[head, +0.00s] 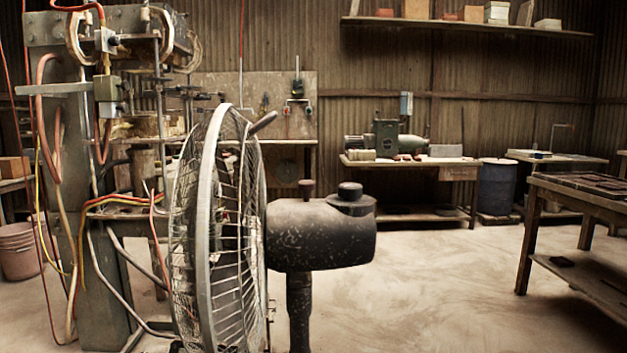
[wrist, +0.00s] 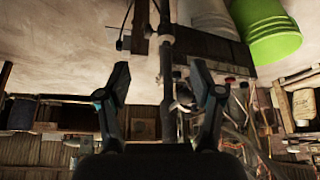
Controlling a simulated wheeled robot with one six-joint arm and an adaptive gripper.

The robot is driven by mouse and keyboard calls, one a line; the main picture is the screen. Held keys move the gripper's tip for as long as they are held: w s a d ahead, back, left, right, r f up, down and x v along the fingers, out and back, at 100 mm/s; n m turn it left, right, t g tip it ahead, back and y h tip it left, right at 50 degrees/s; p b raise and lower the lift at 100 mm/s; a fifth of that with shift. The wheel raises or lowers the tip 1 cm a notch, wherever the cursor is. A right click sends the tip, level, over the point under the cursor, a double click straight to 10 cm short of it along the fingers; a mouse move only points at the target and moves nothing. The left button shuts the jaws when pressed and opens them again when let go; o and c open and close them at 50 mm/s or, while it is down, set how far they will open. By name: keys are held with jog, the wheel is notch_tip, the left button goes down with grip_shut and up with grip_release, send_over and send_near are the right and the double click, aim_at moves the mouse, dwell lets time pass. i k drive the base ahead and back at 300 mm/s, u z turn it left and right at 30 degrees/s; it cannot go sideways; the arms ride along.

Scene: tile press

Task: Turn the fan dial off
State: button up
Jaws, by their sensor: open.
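The fan stands close in front in the head view, seen from the side, with its wire cage (head: 215,230) facing left. Its dark motor housing (head: 320,235) is on the right of the cage. A round black dial (head: 350,192) sits on top of the housing near its right end. A smaller knob (head: 306,188) stands left of it. The dial's setting cannot be read. My gripper (wrist: 161,78) shows only in the wrist view, with its two fingers spread and nothing between them. I cannot make out the dial in the wrist view.
A tall press (head: 110,120) with hoses stands left behind the fan. A workbench (head: 575,205) is at right, and a blue drum (head: 497,187) stands farther back. The floor right of the fan is clear. The wrist view shows a green bucket (wrist: 265,30), upside down.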

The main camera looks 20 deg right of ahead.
aim_at(349, 191)
jog(key=k, duration=1.3)
jog(key=u, duration=0.55)
jog(key=i, duration=1)
jog(key=z, duration=0.55)
